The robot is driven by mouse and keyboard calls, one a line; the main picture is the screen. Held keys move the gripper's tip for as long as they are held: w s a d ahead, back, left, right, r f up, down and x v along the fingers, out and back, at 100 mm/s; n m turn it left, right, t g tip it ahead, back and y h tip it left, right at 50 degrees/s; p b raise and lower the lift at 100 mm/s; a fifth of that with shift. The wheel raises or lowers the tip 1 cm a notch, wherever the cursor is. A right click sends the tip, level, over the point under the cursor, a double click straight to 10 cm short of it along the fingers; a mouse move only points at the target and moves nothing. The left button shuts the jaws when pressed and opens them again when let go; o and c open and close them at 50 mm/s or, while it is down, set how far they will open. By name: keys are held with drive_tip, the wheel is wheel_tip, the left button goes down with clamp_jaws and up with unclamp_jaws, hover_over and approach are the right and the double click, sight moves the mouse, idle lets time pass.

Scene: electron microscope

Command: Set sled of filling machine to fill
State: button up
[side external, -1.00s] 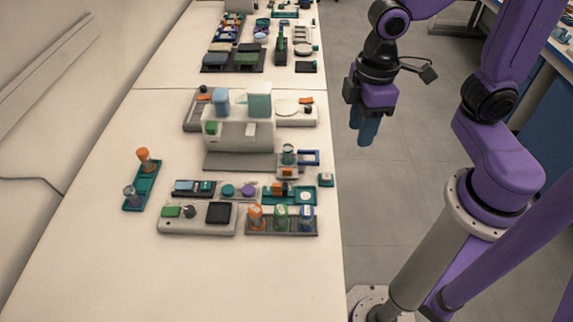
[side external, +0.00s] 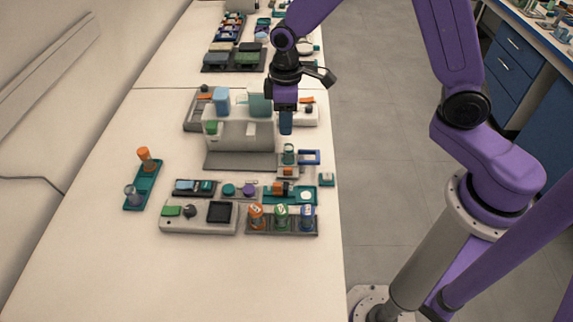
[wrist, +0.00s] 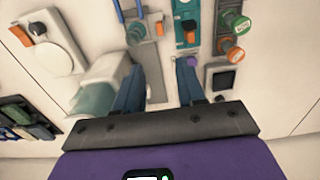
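The filling machine appears to be the white housing (side external: 238,135) with a blue and a teal tank on top; it also shows at the left in the wrist view (wrist: 108,72). At its front right is a small grey carriage (side external: 287,174) that looks like the sled, with an orange block and a green-lidded vial (side external: 289,150) at it. In the wrist view the vial (wrist: 137,34) and orange block (wrist: 159,28) lie ahead of my fingers. My gripper (side external: 286,131) points down beside the machine's right side, above the vial. Its blue fingers are apart and empty (wrist: 160,85). The sled's exact setting is unclear.
A blue frame (side external: 309,157) stands right of the vial. In front are a teal tray (side external: 300,190), a rack with several capped vials (side external: 262,232) and a grey device with a dark screen (side external: 219,212). The near table is clear.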

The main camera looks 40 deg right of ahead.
sight(286, 169)
wheel_tip(286, 169, down, 16)
drive_tip(key=shift+f, duration=0.25)
idle(0.4)
drive_tip(key=shift+c, duration=0.3)
clamp_jaws()
